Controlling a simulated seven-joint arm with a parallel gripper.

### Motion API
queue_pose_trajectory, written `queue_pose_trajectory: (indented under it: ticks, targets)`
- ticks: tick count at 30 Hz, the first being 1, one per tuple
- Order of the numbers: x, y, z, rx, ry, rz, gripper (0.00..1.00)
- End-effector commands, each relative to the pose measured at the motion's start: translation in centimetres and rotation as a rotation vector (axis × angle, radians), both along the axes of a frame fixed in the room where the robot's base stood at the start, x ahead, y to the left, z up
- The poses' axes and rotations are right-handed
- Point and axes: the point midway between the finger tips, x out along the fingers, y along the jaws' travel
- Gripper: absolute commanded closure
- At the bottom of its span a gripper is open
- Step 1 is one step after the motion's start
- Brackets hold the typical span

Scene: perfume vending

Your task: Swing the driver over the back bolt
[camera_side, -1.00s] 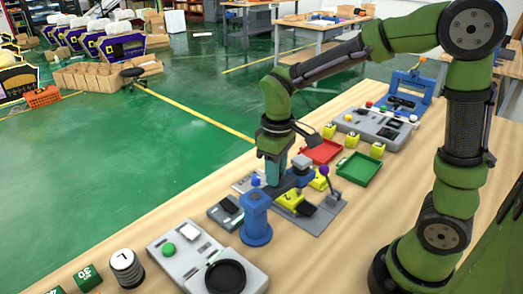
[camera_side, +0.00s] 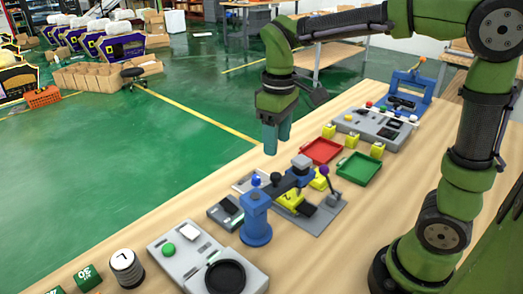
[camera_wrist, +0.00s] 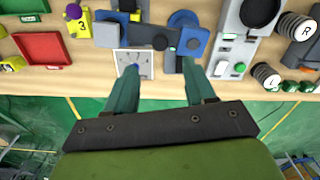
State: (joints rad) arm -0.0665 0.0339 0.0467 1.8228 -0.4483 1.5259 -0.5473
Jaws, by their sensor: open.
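The driver is a dark swing arm (camera_side: 282,187) on a blue post (camera_side: 256,218), with a grey head (camera_side: 301,162) at its far end. The arm lies over a grey fixture plate (camera_side: 322,218) with yellow parts. I cannot make out the back bolt; the arm and head may cover it. My gripper (camera_side: 276,146) is open and empty, pointing down. It is above and behind the driver, clear of it. In the wrist view my gripper's fingers (camera_wrist: 164,72) are spread apart, with the blue post (camera_wrist: 184,18) beyond them.
Red (camera_side: 321,150) and green (camera_side: 358,168) trays lie farther right. A grey control box (camera_side: 168,256) with a green button is at front left. A white panel (camera_wrist: 118,64) lies near the fingers.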

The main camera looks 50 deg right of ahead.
Motion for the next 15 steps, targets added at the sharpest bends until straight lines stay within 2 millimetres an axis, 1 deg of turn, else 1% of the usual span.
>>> queue_pose_trajectory:
  ticks: [1,6,10,15]
  targets:
    - [0.1,0.0,1.4,0.001,-0.006,-0.001,0.46]
    - [0.1,0.0,5.0,0.001,-0.005,-0.001,0.46]
    - [0.1,0.0,6.8,0.000,-0.003,0.000,0.46]
    - [0.0,0.0,7.8,0.000,-0.001,0.000,0.46]
